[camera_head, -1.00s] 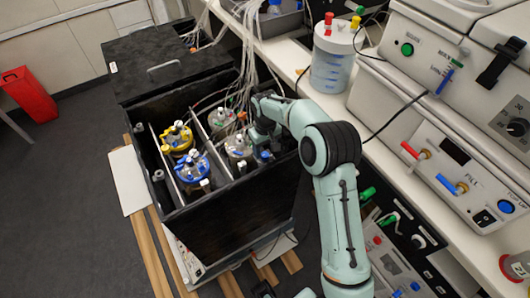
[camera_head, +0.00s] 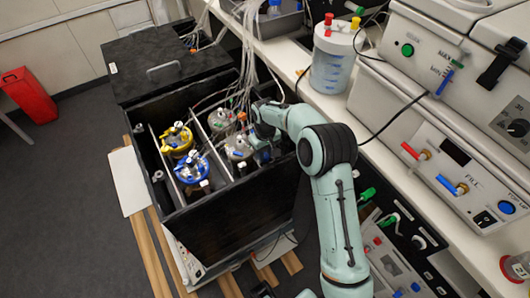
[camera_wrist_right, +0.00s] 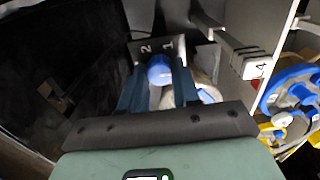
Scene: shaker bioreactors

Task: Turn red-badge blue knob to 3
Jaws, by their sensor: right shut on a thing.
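A blue knob (camera_wrist_right: 160,72) is between the two fingers of my right gripper (camera_wrist_right: 160,85) in the right wrist view, and the gripper is shut on it. Behind the knob is a grey plate (camera_wrist_right: 144,48) with the digits 2 and 1 showing. I cannot see a red badge or a 3 there; the fingers hide part of the plate. In the head view my right gripper (camera_head: 262,148) reaches into the right side of the open black box (camera_head: 235,210), next to a clear-lidded vessel (camera_head: 238,147).
Yellow-topped (camera_head: 177,138) and blue-topped (camera_head: 192,168) vessels stand in the box left of the gripper. A grey bar with a plate marked 4 (camera_wrist_right: 256,67) is beside the knob. Tubes (camera_head: 250,60) hang above the box. A bench with equipment (camera_head: 440,150) is at the right.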

